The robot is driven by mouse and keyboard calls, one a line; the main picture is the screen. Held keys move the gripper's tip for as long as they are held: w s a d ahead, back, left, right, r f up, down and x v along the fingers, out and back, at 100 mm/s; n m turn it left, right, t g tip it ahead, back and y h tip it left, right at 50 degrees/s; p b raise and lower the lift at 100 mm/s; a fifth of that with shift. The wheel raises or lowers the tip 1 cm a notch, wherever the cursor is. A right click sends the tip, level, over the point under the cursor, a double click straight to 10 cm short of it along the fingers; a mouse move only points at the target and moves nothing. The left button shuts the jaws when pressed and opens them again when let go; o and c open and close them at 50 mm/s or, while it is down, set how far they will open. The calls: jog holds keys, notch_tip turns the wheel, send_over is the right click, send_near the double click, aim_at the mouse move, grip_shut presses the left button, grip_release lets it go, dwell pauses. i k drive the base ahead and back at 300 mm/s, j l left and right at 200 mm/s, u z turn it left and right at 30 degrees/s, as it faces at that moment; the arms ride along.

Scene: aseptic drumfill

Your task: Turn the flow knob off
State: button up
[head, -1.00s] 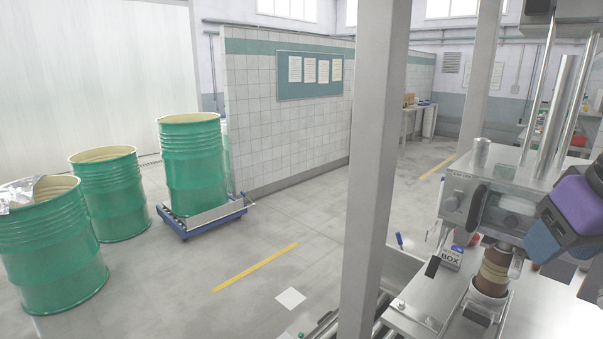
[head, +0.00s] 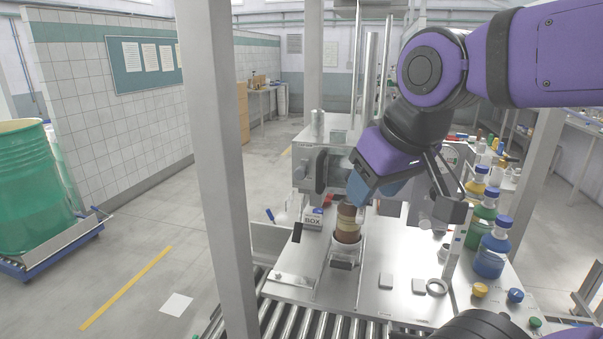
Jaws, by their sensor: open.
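The steel filling machine (head: 335,168) stands at mid-right in the head view. On its front face are a small round grey knob (head: 299,172) and a larger black knob (head: 320,170); I cannot read any label that tells which is the flow knob. I cannot make out how either is turned. My gripper (head: 441,214) is open, with black fingers pointing down above the steel worktop, right of the machine's front. It appears empty and apart from both knobs. My purple wrist hides part of the machine's right side.
A brown container (head: 347,223) stands under the machine, beside a small white box (head: 313,218). Yellow (head: 480,290), blue (head: 515,296) and green (head: 535,322) round pieces sit at the right, near bottles (head: 493,250). A grey post (head: 215,150) rises at left; rollers (head: 310,325) run in front.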

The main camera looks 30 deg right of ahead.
aim_at(515, 295)
jog(key=z, duration=1.4)
